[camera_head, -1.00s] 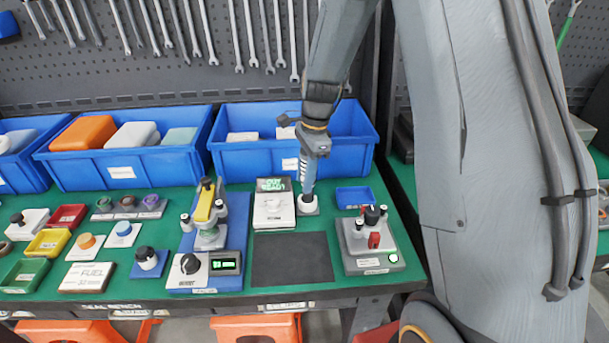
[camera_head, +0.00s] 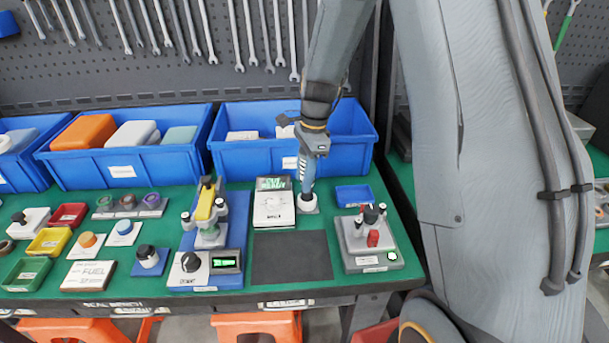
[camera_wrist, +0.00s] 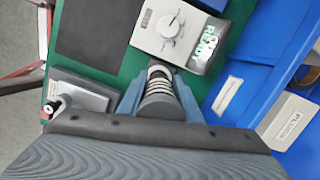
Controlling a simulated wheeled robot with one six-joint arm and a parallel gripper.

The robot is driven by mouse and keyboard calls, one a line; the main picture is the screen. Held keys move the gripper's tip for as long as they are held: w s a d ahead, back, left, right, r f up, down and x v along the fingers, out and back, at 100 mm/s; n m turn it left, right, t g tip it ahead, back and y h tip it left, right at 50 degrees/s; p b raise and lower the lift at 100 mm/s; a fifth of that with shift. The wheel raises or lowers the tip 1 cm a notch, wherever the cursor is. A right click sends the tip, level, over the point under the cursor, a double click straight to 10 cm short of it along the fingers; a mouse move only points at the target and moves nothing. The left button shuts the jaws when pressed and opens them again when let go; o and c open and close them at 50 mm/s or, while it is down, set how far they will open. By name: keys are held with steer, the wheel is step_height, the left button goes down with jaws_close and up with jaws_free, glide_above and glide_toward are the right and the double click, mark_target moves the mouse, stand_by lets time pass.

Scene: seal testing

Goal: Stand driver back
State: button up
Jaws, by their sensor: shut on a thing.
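My gripper (camera_head: 307,186) points down at the small pale round stand (camera_head: 308,204) beside the white device with a dial. In the wrist view, the blue fingers of my gripper (camera_wrist: 159,88) are closed on both sides of a grey ribbed cylinder, seemingly the driver (camera_wrist: 158,107). Pale and dark rings show at its far end. In the head view the fingers hide most of the driver. Its lower end is at the stand, but I cannot tell how deep it sits.
The white dial device (camera_head: 273,209) is close on the left of the stand. A small blue tray (camera_head: 353,195) and a grey fixture with a red part (camera_head: 371,243) are to the right. A large blue bin (camera_head: 250,157) is behind. The dark mat (camera_head: 291,258) in front is bare.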

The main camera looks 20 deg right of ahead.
mark_target(304, 163)
steer(key=shift+f, duration=0.2)
stand_by(0.5)
steer(key=shift+f, duration=0.15)
steer(key=o, duration=1.3)
steer(key=shift+c, duration=0.2)
steer(key=shift+r+p, duration=2)
steer(key=shift+r, duration=0.5)
